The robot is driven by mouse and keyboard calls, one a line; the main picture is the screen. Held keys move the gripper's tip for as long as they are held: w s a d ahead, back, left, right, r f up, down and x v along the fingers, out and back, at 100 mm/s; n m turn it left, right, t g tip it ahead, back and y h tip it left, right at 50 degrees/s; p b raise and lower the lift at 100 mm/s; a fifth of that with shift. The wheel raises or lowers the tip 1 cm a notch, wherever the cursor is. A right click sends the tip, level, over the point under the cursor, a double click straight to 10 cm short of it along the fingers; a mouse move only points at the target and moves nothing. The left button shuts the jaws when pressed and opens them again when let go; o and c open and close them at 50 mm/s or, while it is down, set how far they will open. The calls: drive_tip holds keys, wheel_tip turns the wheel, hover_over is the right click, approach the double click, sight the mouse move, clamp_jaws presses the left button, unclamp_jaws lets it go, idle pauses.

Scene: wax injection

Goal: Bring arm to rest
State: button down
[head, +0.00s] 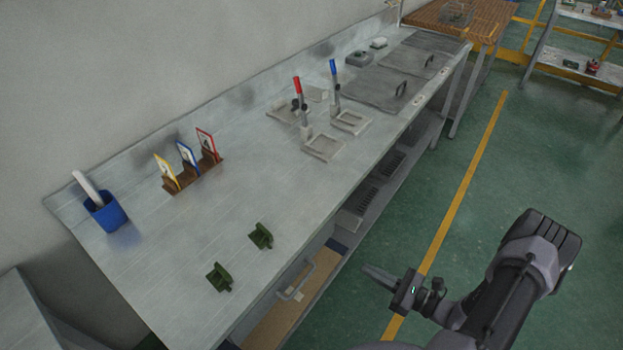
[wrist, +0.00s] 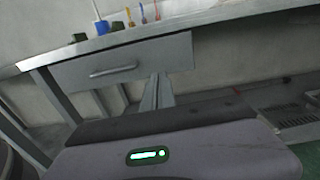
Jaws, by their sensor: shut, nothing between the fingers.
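My arm is at the lower right of the head view, bent over the green floor in front of the long grey workbench (head: 190,265). My gripper (head: 370,270) is shut and empty, held out level toward the bench's front edge and apart from it.
Two small green parts (head: 261,237) (head: 219,278) lie near the bench's front edge. A blue cup (head: 106,214), a card stand (head: 195,178) and two clamps with red and blue handles (head: 333,85) stand farther back. The floor (head: 470,200) around the arm is clear.

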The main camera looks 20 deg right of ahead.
drive_tip(key=a+r+n+g, duration=0.5)
drive_tip(key=r+n+g, duration=0.15)
drive_tip(key=r, duration=0.25)
drive_tip(key=a+r+n+g, duration=0.6)
drive_tip(key=r+n, duration=0.1)
drive_tip(key=r, duration=0.3)
drive_tip(key=s+a+r+n+t+h, duration=0.2)
drive_tip(key=s+a+r+n+h, duration=0.1)
drive_tip(key=r, duration=0.5)
drive_tip(key=s+a+r+n+t+h, duration=0.2)
drive_tip(key=s+a+r+n+h, duration=0.2)
drive_tip(key=s+r+n+h, duration=0.2)
wheel_tip(320, 180, up, 2)
drive_tip(key=shift+s+n, duration=0.55)
drive_tip(key=shift+n, duration=0.1)
